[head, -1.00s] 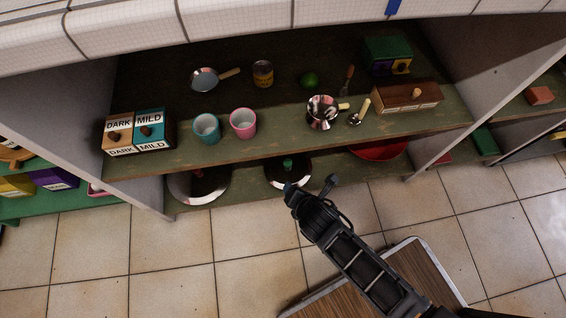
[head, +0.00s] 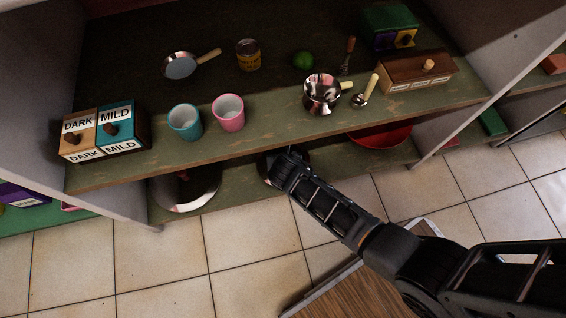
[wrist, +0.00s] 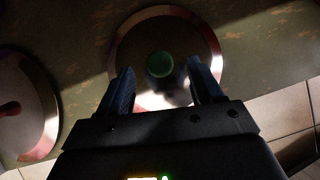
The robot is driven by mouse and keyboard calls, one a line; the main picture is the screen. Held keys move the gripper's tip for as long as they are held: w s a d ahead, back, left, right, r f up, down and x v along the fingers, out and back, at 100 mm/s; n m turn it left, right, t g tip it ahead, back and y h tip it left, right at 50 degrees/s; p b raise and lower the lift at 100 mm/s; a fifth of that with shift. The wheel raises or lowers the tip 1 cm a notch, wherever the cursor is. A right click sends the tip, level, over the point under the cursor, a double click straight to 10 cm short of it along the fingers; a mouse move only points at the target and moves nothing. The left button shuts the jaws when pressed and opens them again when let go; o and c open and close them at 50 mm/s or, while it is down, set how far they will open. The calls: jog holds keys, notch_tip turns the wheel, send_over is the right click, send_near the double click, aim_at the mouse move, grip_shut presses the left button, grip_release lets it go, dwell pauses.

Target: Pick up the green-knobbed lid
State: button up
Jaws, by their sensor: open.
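The green-knobbed lid (wrist: 205,48) lies on the lower shelf in the wrist view, a round shiny disc with a pale rim. Its green knob (wrist: 160,64) stands at the middle, just beyond and between my fingertips. My gripper (wrist: 164,80) is open, with one finger on each side of the knob's line, and holds nothing. In the head view my gripper (head: 288,160) reaches under the upper shelf's front edge and hides most of the lid. Whether the fingers touch the lid cannot be told.
A second lid (wrist: 25,108) with a red knob lies to the left; it also shows in the head view (head: 190,196). A red bowl (head: 382,137) is to the right. The upper shelf board (head: 235,148), bearing cups and boxes, overhangs my arm.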

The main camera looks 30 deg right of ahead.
jog(key=b+x, duration=0.1)
jog(key=x, duration=0.1)
jog(key=shift+w+f, duration=0.1)
jog(key=shift+f, duration=0.15)
jog(key=shift+r, duration=0.1)
grip_shut()
dwell(0.5)
